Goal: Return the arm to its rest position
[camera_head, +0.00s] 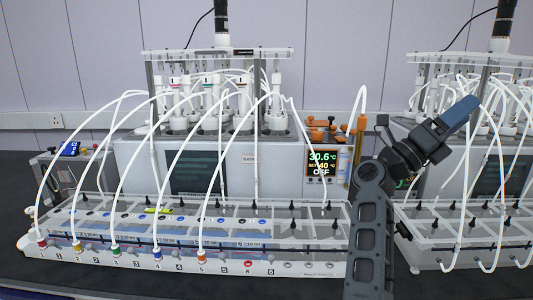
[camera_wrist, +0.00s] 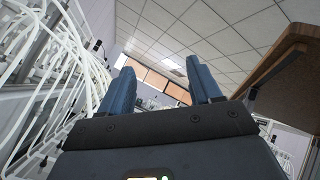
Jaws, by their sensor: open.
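My gripper (camera_head: 462,116) is raised at the right in the head view, its blue fingers pointing up and to the right. It is in front of the right-hand reactor unit. In the wrist view my gripper (camera_wrist: 160,80) shows two blue fingers spread wide apart, with nothing between them. Beyond them are the ceiling and a row of windows. My arm stands upright below the gripper and hides part of the gap between the two units.
A reactor unit (camera_head: 133,158) with a temperature display (camera_head: 322,162) and white tubes stands at left centre. A rack with numbered ports (camera_head: 200,258) stands before it. A second tubed rack (camera_head: 450,250) is at the right. In the wrist view, tubes (camera_wrist: 50,75) are close at left and a brown board (camera_wrist: 285,55) is at right.

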